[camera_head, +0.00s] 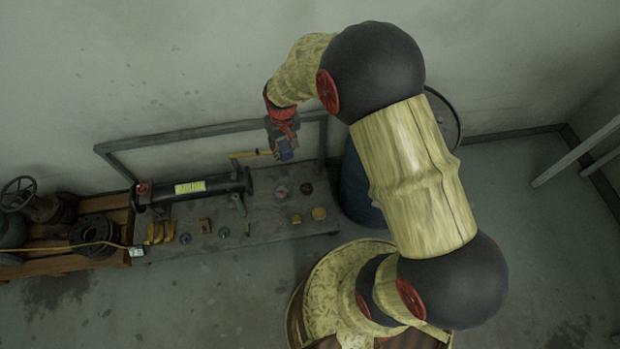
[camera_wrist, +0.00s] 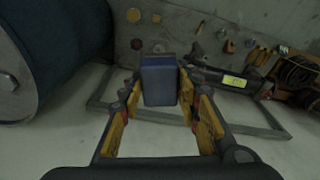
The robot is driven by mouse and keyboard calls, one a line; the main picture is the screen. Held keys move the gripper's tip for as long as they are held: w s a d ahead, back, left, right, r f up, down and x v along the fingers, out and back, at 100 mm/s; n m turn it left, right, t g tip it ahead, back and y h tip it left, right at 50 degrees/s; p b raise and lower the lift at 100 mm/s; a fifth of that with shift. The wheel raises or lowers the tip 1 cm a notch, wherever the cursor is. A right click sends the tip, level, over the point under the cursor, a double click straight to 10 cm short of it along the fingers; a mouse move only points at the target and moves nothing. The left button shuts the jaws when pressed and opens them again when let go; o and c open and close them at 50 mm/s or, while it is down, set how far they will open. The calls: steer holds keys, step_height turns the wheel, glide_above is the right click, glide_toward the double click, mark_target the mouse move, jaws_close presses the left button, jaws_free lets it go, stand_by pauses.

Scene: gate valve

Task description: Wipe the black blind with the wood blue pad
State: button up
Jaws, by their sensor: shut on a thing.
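My gripper (camera_wrist: 159,92) has yellow-sided fingers and is shut on the blue pad (camera_wrist: 160,78), a dark blue block between the fingertips. In the head view, my gripper (camera_head: 281,150) hangs over the back of the bench, right of the black pipe, and the blue pad (camera_head: 288,153) is small and partly hidden. The black pipe (camera_head: 195,189) with a yellow label lies along the bench. What looks like the black blind (camera_head: 247,180) is the dark disc at its right end. In the wrist view, this end (camera_wrist: 196,52) is right of the pad, apart from it.
A grey bench (camera_head: 265,212) holds several small parts. A grey rail (camera_head: 190,133) runs behind it. A blue drum (camera_head: 357,190) stands at its right, also large at left in the wrist view (camera_wrist: 55,45). Valves and flanges sit on a wooden pallet (camera_head: 60,250) at left.

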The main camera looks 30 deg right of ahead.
mark_target(286, 158)
steer(key=f+b, duration=0.4)
steer(key=f, duration=0.1)
steer(key=f+b, duration=0.2)
steer(key=shift+w+d+f+b, duration=0.2)
steer(key=shift+w+d+b, duration=0.1)
steer(key=shift+b, duration=0.1)
